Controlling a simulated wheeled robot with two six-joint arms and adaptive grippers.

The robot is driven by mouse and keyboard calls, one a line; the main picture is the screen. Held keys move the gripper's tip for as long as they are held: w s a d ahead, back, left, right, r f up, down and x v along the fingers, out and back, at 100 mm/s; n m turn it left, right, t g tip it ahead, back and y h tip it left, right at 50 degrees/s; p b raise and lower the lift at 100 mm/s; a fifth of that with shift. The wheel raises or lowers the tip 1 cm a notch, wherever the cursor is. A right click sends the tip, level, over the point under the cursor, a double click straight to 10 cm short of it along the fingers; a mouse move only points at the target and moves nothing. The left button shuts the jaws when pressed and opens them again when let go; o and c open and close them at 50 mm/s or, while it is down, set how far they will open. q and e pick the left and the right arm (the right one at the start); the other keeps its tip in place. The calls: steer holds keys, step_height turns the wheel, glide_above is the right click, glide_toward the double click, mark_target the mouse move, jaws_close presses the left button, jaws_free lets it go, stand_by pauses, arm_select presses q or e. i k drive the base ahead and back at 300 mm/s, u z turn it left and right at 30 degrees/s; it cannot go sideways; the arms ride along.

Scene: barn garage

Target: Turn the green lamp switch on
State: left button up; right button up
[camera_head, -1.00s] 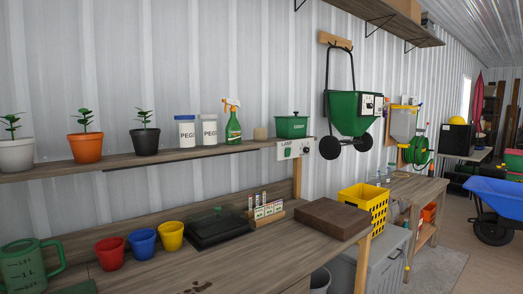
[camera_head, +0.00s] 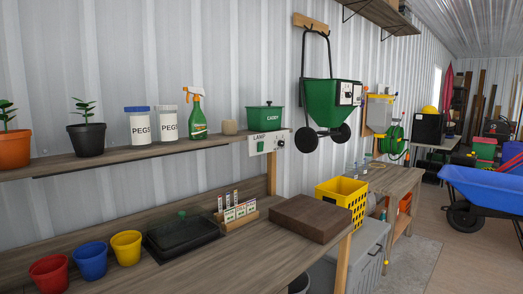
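The lamp switch panel (camera_head: 268,143) is a pale plate labelled LAMP on the front edge of the wall shelf, at its right end, below a green caddy. The green switch (camera_head: 260,147) is a small green rocker on the left of the panel. A dark round knob (camera_head: 281,143) sits to its right. Whether the switch is on or off is too small to tell. Neither of my grippers shows in the head view.
The wall shelf (camera_head: 150,153) holds pots, PEGS tubs, a spray bottle and the green caddy (camera_head: 265,117). Below, the bench carries coloured pots, a black tray (camera_head: 183,236), a seed packet rack and a brown box (camera_head: 310,217). A green spreader (camera_head: 328,98) hangs right of the panel.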

mark_target(260, 145)
steer(key=z, duration=0.25)
steer(key=i, duration=0.75)
steer(key=z, duration=0.55)
steer(key=i, duration=0.55)
steer(key=z, duration=0.15)
